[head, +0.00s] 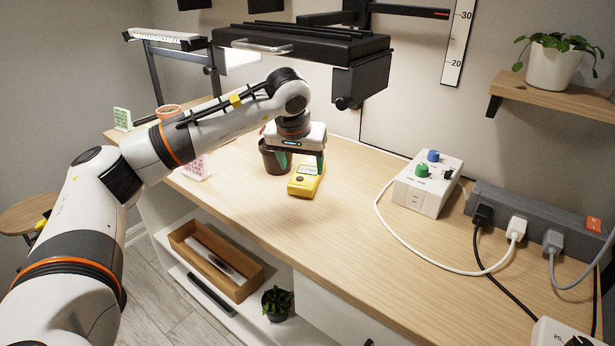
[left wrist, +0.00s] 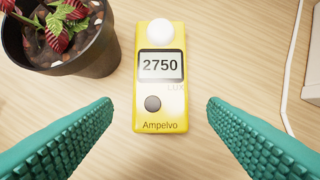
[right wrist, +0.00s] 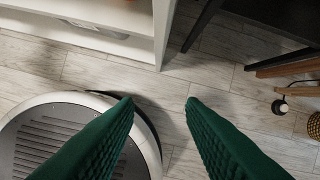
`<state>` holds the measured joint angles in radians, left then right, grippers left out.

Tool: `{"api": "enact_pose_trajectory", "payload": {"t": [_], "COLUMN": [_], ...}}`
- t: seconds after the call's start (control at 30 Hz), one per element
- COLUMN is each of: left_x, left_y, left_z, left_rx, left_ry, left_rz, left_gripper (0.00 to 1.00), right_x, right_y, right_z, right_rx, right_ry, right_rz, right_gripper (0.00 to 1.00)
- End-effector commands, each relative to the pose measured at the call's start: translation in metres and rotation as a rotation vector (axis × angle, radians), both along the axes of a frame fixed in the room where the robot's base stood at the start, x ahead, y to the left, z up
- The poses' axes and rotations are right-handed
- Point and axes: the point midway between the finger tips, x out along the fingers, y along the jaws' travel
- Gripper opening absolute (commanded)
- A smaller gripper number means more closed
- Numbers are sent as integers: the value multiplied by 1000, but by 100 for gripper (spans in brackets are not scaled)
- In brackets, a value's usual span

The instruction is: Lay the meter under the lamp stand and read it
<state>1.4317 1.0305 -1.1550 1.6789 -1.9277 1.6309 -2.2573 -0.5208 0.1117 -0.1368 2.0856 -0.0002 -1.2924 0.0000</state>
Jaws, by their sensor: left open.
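The yellow light meter (head: 303,187) lies face up on the wooden bench, under and in front of the black lamp (head: 305,45). In the left wrist view the meter (left wrist: 160,105) has a white dome at its far end, and its display (left wrist: 160,66) reads 2750 LUX. My left gripper (head: 301,165) is open above the meter, pointing down. Its green fingers (left wrist: 160,105) stand apart on either side of the meter, with no contact visible. My right gripper (right wrist: 160,102) is open and empty over the floor, away from the bench.
A dark pot (head: 275,158) with a red-green plant stands close left of the meter. A white control box (head: 428,183) with blue and green knobs, a grey power strip (head: 530,220) and cables occupy the right side. The bench's front middle is clear.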

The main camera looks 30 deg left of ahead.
Motion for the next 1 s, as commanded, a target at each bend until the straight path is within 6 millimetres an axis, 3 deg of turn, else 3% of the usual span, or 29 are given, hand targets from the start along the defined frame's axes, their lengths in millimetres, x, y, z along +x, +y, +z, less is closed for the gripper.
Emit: {"api": "enact_pose_trajectory", "payload": {"t": [0.37, 0.63, 0.93, 1.0], "left_x": [27, 41, 43, 43], "left_y": [8, 13, 14, 14], "left_z": [0, -42, -47, -46], "left_rx": [0, 0, -1, -1], "left_ry": [-1, 2, 0, 0], "left_rz": [1, -1, -1, -1], "left_gripper": [67, 67, 67, 59], "right_x": [0, -1, -2, -2], "right_y": [0, 0, -1, -1], "right_z": [0, 26, 30, 30], "right_rx": [0, 2, 0, 1], "right_ry": [1, -17, -16, -16], "right_rz": [0, -2, -2, -3], "right_gripper": [36, 36, 36, 36]}}
